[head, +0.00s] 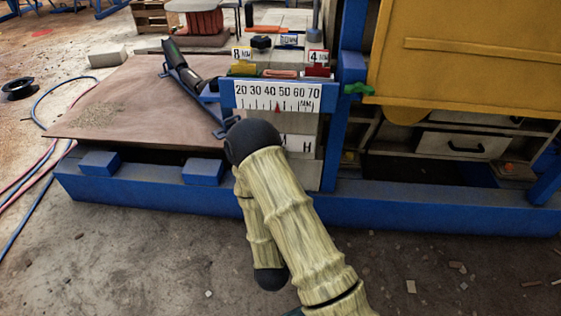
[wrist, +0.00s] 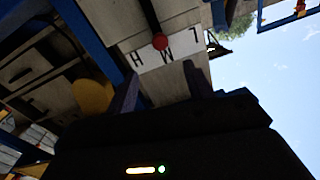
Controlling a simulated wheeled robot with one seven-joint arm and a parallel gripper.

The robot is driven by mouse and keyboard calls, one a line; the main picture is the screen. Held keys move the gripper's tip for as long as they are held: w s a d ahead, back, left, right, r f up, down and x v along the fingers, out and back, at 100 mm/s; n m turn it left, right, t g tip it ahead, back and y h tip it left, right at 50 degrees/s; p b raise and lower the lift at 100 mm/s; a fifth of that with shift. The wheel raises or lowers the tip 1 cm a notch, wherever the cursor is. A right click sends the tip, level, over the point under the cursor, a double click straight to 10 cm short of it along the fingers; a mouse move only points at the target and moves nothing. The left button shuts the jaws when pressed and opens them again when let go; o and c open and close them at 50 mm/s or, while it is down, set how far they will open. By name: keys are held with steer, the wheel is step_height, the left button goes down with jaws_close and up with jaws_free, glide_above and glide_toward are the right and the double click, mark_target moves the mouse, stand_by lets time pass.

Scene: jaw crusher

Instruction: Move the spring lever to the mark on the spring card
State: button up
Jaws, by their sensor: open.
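A white card with the letters L, M and H (wrist: 147,69) shows in the wrist view. A black lever (wrist: 149,20) with a red ball knob (wrist: 160,41) hangs over its middle, by the M. My gripper (wrist: 160,88) is open, its dark fingers apart and the knob beyond their tips, not touched. I see no mark on the letter card.
Blue frame beams (head: 400,212) run along the machine's base. A yellow panel (head: 470,55) fills the upper right. A green handle (head: 357,89) sticks out beside the scale card. A brown plate (head: 130,108) lies left. The floor in front is mostly open.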

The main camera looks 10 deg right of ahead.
steer(key=x, duration=1.6)
steer(key=shift+d+f, duration=0.1)
steer(key=shift+w+d, duration=0.1)
steer(key=shift+w, duration=0.35)
steer(key=shift+c, duration=0.4)
jaws_close()
